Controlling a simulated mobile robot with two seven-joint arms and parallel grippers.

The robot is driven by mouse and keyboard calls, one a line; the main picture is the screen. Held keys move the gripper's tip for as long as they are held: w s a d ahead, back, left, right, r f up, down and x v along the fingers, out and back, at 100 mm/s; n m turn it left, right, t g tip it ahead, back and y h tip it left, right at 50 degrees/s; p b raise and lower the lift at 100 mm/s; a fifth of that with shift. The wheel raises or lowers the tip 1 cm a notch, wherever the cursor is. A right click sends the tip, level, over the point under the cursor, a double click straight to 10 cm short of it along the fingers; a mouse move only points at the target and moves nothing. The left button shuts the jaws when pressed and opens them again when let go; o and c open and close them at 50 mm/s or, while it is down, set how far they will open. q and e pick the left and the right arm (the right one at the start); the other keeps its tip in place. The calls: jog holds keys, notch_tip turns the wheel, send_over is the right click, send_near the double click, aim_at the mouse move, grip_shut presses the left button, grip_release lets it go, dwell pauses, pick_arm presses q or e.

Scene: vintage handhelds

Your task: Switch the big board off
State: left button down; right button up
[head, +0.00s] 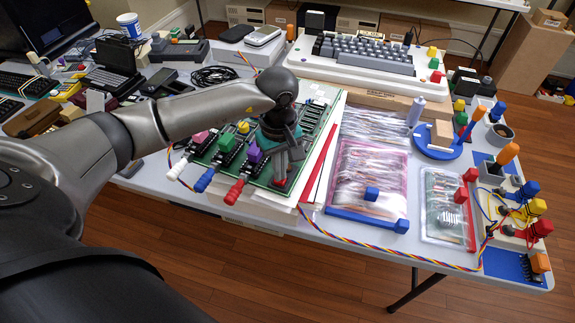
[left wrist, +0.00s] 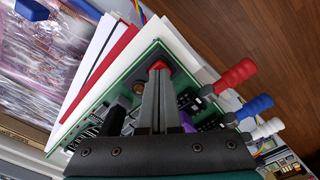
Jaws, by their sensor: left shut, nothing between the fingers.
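The big board (head: 259,180) is a green circuit board lying on a stack of papers or folders on the table. It carries slots and coloured parts. My left gripper (head: 283,176) points down over its front right corner, shut and empty. In the left wrist view, the fingertips (left wrist: 158,73) are together at a small red part (left wrist: 161,64) near the board's corner. I cannot tell whether they touch it, and the fingers hide some of it. A dark round hole or knob (left wrist: 139,87) is beside it. My right gripper is not in view.
White, blue and red-handled plugs (head: 235,191) stick out from the board's front left edge. A cream keyboard computer (head: 365,60) stands behind. A striped cable runs along the table's front edge.

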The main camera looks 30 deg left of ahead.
pick_arm(q)
jog(key=shift+r, duration=0.15)
notch_tip(320, 180, up, 6)
jog(key=p, duration=0.4)
jog(key=shift+d, duration=0.1)
dwell(0.6)
